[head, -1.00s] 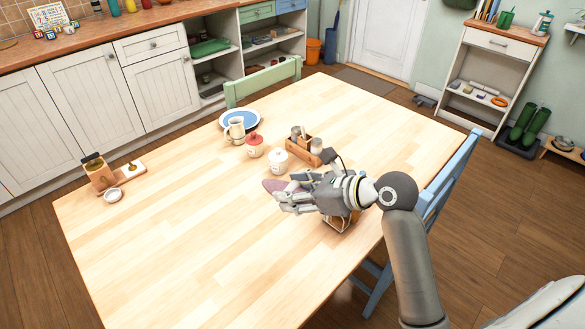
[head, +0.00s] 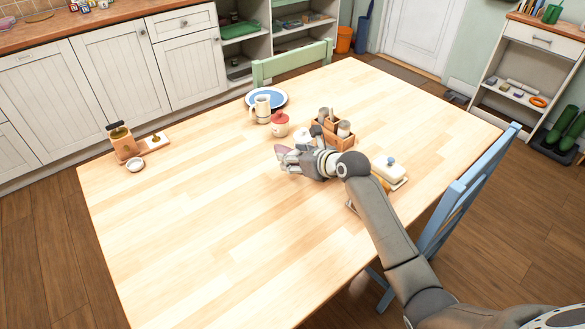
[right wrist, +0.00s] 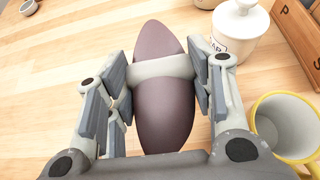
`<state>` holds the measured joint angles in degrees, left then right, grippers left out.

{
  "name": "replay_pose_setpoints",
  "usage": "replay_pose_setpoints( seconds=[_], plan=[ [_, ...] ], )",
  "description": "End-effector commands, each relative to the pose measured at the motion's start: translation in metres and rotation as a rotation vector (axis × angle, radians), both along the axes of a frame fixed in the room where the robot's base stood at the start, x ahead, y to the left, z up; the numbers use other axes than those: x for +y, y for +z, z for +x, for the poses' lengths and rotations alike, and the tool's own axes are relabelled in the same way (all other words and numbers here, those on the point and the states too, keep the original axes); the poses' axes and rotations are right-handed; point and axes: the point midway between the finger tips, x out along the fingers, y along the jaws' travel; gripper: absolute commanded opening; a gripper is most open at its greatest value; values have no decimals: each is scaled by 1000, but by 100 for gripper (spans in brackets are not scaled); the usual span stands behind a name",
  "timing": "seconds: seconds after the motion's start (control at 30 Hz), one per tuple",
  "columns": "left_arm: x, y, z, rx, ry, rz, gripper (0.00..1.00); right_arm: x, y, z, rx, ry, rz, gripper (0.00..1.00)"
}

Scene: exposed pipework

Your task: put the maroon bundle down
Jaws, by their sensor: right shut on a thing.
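The maroon bundle (right wrist: 164,88) is a smooth, pointed oval with a pale band around its middle. It lies between the fingers of my right gripper (right wrist: 165,90), which is shut on it. In the head view the right gripper (head: 284,162) is low over the table, and a small maroon tip of the bundle (head: 282,150) shows past the fingers. I cannot tell whether the bundle touches the tabletop (head: 200,220). My left gripper is not in view.
A white lidded jar (right wrist: 240,30) and a yellow-rimmed mug (right wrist: 285,128) are close on the right. A red-lidded jar (head: 280,125), a wooden caddy (head: 333,132) and a white butter dish (head: 391,170) stand nearby.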

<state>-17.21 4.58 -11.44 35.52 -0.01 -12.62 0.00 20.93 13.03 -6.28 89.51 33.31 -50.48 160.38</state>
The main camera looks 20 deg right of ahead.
Motion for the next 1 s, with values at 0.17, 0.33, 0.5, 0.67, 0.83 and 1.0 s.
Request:
replay_pose_setpoints(
  seconds=[0.17,0.33,0.5,0.67,0.83,1.0],
  plan=[
    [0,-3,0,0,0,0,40,2,-10,9,-1,0,0,26],
    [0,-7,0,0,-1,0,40,2,-34,12,3,0,-4,26],
    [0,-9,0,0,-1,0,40,2,-46,12,-1,0,-2,26],
    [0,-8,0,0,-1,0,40,3,-45,12,-1,0,-1,26],
    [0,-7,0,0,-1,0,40,3,-48,12,0,0,1,26],
    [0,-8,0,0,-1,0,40,3,-48,12,0,0,0,70]
  ],
)
